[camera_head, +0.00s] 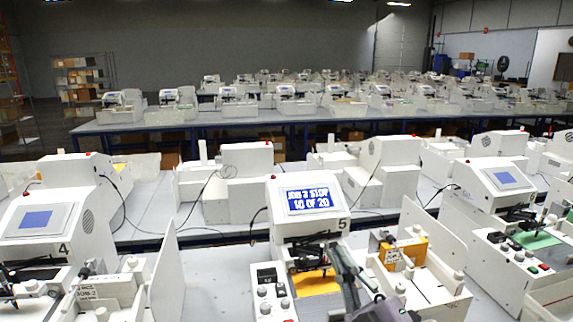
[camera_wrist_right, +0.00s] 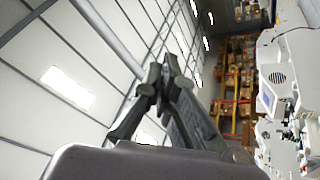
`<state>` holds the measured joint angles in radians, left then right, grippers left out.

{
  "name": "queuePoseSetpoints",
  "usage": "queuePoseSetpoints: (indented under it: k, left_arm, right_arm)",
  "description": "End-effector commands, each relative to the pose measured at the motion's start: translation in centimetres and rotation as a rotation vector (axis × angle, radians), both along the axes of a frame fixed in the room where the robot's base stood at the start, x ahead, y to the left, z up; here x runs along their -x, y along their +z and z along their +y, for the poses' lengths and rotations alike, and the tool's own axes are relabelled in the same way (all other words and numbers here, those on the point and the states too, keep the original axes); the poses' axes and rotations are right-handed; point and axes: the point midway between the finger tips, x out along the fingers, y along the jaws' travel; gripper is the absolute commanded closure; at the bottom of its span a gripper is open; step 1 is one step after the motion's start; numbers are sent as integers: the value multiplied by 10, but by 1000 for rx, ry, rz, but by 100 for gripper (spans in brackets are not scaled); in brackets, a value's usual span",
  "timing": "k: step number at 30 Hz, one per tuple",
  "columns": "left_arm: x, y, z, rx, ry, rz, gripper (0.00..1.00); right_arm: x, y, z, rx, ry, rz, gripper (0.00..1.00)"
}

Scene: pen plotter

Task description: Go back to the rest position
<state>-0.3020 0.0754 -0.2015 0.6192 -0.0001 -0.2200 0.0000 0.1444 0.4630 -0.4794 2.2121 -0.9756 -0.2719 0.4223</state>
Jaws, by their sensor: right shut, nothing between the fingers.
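My right gripper (camera_head: 336,252) is in front of the plotter marked 5 in the head view, over the front of that machine. Its dark fingers are closed together and empty, as the right wrist view (camera_wrist_right: 163,75) also shows. Plotter 5 (camera_head: 283,225) is a white machine with a lit blue screen (camera_head: 308,197) that reads "10 OF 20" on its lower line. A yellow sheet (camera_head: 316,285) lies under the gripper, partly hidden by it. My left gripper is not in the head view.
An orange box (camera_head: 403,252) stands in the white tray (camera_head: 440,288) right of plotter 5. A button panel (camera_head: 272,293) is on its left. Plotter 4 (camera_head: 40,215) stands at left, another plotter at right. More machines fill the tables (camera_head: 200,126) behind.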

Motion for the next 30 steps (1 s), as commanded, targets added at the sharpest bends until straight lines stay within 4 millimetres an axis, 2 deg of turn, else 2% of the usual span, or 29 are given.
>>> queuePoseSetpoints:
  k: [1, 3, 5, 6, 8, 10, 12, 16, 21, 25, 26, 30]
  left_arm:
    - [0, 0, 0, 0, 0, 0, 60]
    - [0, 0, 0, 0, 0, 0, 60]
    - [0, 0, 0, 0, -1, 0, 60]
    - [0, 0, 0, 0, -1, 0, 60]
    - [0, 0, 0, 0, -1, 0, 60]
    - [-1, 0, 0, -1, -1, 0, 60]
    - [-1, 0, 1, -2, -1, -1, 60]
    - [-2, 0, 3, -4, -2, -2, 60]
    - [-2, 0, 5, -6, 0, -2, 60]
    - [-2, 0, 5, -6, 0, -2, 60]
    - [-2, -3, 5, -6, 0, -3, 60]
    - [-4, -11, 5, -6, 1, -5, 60]
  right_arm:
    - [-3, -22, -24, -97, -82, 114, 100]
    - [-4, -58, -56, -210, -200, 280, 100]
    - [2, -97, -81, -289, -294, 436, 100]
    - [9, -124, -94, -332, -353, 544, 100]
    - [26, -164, -109, -383, -428, 703, 100]
    - [53, -209, -121, -427, -502, 890, 100]
    - [83, -247, -127, -455, -558, 1064, 100]
    - [140, -297, -127, -478, -617, 1335, 100]
    - [207, -335, -119, -478, -645, 1614, 100]
    - [256, -350, -109, -468, -643, 1802, 100]
    - [258, -359, -108, -463, -642, 1821, 100]
    - [246, -407, -108, -455, -649, 1824, 100]
